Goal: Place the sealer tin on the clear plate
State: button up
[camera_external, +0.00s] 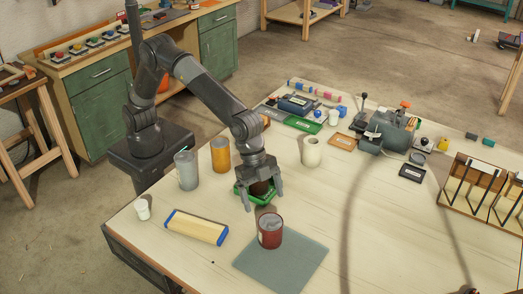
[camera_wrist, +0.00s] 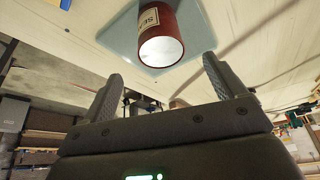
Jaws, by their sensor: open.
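The sealer tin (camera_external: 270,234) is dark red, with a pale grey top. It stands upright on the clear plate (camera_external: 296,268), near the plate's back corner. In the wrist view the tin (camera_wrist: 161,37) shows part of a pale label with letters starting "SE", and the bluish plate (camera_wrist: 122,42) shows around it. My gripper (camera_external: 262,199) is open just behind the tin and apart from it. In the wrist view my gripper (camera_wrist: 163,70) has its fingers spread, with nothing held between them; the tin is beyond the fingertips.
A grey mug (camera_external: 187,170), orange can (camera_external: 220,155) and cream vase (camera_external: 311,152) stand nearby. A blue-ended wooden block (camera_external: 196,227) lies left of the plate. The table right of the plate is clear.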

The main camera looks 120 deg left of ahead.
jog(key=s+a+r+n, duration=0.1)
jog(key=s+a+r, duration=0.25)
jog(key=s, duration=0.35)
jog(key=s+a+r, duration=0.2)
jog(key=s+r, duration=0.2)
jog(key=s, duration=0.3)
jog(key=s+a+r+n, duration=0.1)
jog(key=s+a+r, duration=0.25)
jog(key=s, duration=0.35)
jog(key=s+a+f+n+y, duration=0.1)
jog(key=s+a+f, duration=0.1)
jog(key=s, duration=1)
jog(key=s+a+f+n+t, duration=0.1)
jog(key=s+a+f, duration=0.1)
jog(key=s, duration=1.1)
jog(key=shift+s+a+f+y, duration=0.15)
jog(key=shift+a+f+y, duration=0.1)
jog(key=shift+a+y, duration=0.2)
